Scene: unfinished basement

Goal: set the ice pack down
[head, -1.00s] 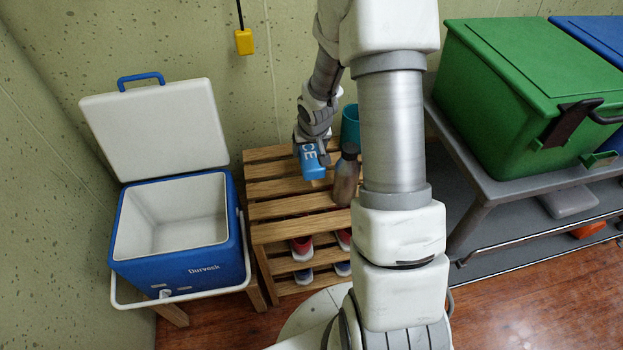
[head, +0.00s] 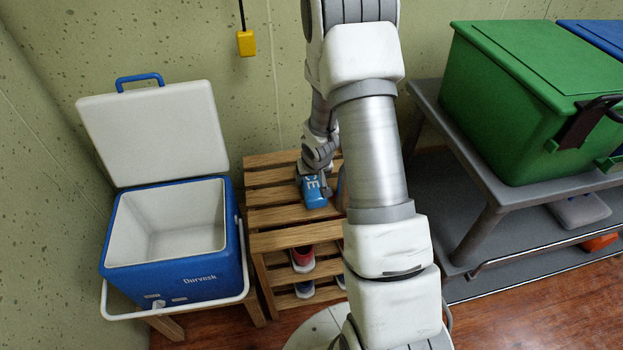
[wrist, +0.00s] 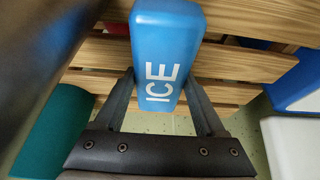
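The ice pack (head: 314,194) is a blue block with white "ICE" lettering. It is over the slatted top of the wooden rack (head: 270,216). My gripper (head: 317,177) reaches down to it from behind. In the wrist view the ice pack (wrist: 166,45) lies between the two dark fingers of my gripper (wrist: 160,88), which press against its sides. The slats show close beneath and around it. I cannot tell whether its underside touches them.
An open blue-and-white cooler (head: 170,276) stands left of the rack. A bottle (head: 341,188) is mostly hidden behind my arm, to the right of the ice pack. A teal cup (wrist: 58,130) shows in the wrist view. Shoes (head: 302,258) sit below. A green bin (head: 520,110) stands right.

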